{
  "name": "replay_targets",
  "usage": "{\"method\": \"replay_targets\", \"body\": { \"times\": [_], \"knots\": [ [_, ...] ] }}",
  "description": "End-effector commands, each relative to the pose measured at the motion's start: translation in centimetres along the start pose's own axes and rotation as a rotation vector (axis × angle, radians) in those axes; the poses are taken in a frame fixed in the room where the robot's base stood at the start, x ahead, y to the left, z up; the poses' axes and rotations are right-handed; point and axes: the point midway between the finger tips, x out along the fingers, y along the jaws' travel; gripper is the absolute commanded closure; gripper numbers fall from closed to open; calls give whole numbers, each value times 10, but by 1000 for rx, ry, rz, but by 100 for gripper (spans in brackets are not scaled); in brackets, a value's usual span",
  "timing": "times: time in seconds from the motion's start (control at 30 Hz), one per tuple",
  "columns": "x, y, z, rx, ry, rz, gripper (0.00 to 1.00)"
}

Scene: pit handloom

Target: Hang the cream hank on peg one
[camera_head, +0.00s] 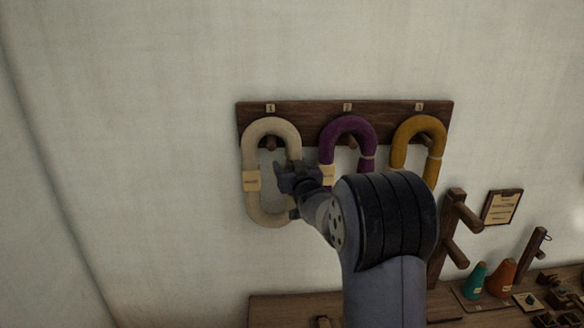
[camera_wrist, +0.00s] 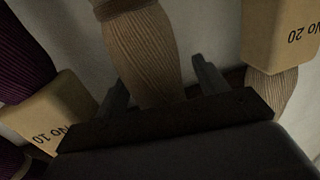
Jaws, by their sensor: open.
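The cream hank (camera_head: 252,200) hangs as an upright loop on the board, its top bend over peg one (camera_head: 270,143) under the label 1. A tan tag sits on its left strand. My gripper (camera_head: 290,180) is at the loop's right strand. In the wrist view my gripper (camera_wrist: 158,78) is open, with its fingers either side of a strand of the cream hank (camera_wrist: 145,45). Whether the fingers touch the strand is not clear. The wrist and gripper hide part of the right strand in the head view.
A purple hank (camera_head: 347,126) hangs close by on peg two; its tag (camera_wrist: 50,110) is near my gripper. A mustard hank (camera_head: 418,126) hangs on peg three of the board (camera_head: 310,109). A bench (camera_head: 285,310) with cones stands below. Wall left of the board is clear.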

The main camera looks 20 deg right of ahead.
Motion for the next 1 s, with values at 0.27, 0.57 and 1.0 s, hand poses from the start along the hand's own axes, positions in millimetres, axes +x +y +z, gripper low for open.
{"method": "replay_targets", "body": {
  "times": [0.27,0.57,1.0],
  "knots": [
    [-28,0,2,0,2,1,32],
    [-79,0,2,-1,2,1,32],
    [-107,0,0,-1,0,0,32]
  ]
}}
